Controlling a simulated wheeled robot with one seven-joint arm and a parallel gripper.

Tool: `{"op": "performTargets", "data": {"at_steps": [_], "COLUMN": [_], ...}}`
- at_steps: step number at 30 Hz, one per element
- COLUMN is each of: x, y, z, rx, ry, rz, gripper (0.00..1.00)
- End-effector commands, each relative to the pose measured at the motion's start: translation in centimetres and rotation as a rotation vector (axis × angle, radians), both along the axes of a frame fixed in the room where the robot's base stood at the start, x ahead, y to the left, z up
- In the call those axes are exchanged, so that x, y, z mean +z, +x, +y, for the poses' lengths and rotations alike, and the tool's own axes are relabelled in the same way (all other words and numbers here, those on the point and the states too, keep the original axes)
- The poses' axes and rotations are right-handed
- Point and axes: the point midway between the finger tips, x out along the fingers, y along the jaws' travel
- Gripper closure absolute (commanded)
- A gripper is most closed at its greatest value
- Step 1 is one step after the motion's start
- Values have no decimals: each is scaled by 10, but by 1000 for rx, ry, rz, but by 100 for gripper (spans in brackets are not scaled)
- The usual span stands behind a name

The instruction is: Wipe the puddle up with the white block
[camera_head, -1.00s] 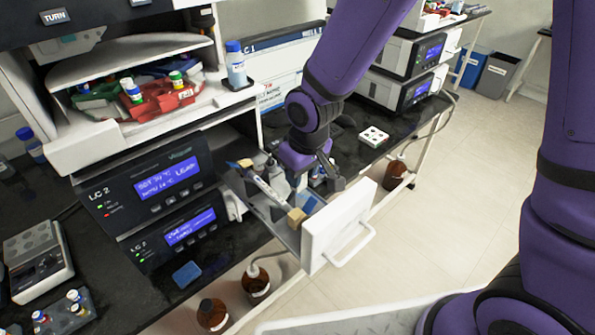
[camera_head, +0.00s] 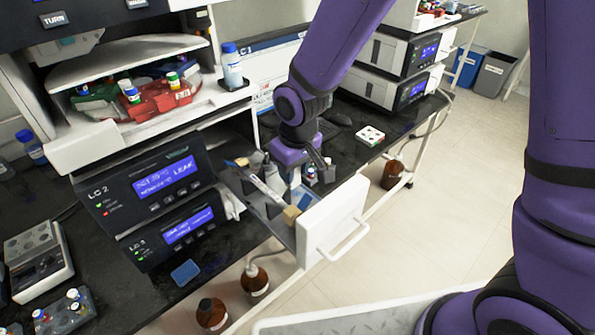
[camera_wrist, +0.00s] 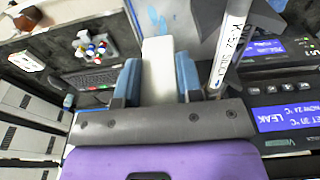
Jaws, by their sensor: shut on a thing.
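My gripper (camera_wrist: 160,82) is shut on the white block (camera_wrist: 160,70), which stands out between its two blue-padded fingers in the wrist view. In the head view my gripper (camera_head: 297,178) is over the open drawer (camera_head: 333,222) of the LC 2 unit, and the block is hard to make out there. Blue spots that look like the puddle (camera_wrist: 158,20) show on a pale surface beyond the block in the wrist view. I cannot tell whether the block touches them.
A long marked tube (camera_wrist: 232,42) and a tan block (camera_head: 291,215) are inside the drawer. A blue pad (camera_head: 186,272) lies on the dark bench. Brown bottles (camera_head: 255,281) stand below the bench edge.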

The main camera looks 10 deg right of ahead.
Motion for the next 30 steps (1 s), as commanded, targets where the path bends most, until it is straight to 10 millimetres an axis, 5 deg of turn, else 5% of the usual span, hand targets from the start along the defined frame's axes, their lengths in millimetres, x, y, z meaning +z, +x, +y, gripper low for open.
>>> {"op": "performTargets", "data": {"at_steps": [11,30], "x": [3,56], "y": [3,4], "z": [2,2], "rx": [-1,-2], "ry": [2,4], "rz": [-3,-5], "gripper": [80,80]}}
